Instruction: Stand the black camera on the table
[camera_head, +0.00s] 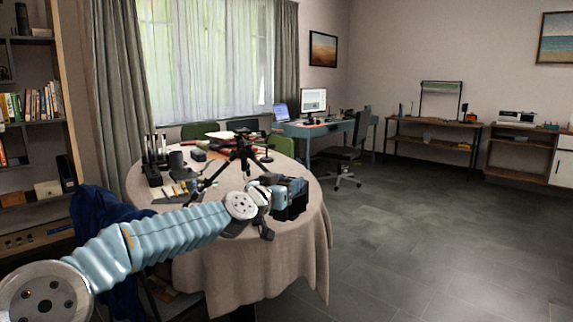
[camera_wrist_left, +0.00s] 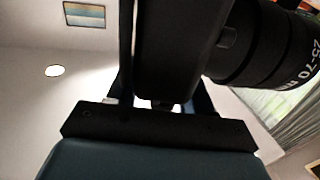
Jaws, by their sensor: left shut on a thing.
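My left gripper (camera_head: 284,190) is at the right side of the round table (camera_head: 225,262), shut on the black camera (camera_head: 297,204). The camera shows as a dark block at the gripper's end, near the table's right edge. In the left wrist view the camera's body (camera_wrist_left: 180,50) fills the top middle, with its lens (camera_wrist_left: 262,48) pointing to the right and white lettering on it. The fingertips are largely hidden behind the camera. I cannot tell whether the camera touches the tabletop. My right gripper is not in view.
A black tripod (camera_head: 240,152) stands on the table just behind my gripper. Several dark items, including a black device (camera_head: 152,174), crowd the table's left part. Green chairs (camera_head: 200,130) stand behind it. The floor to the right (camera_head: 430,240) is clear.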

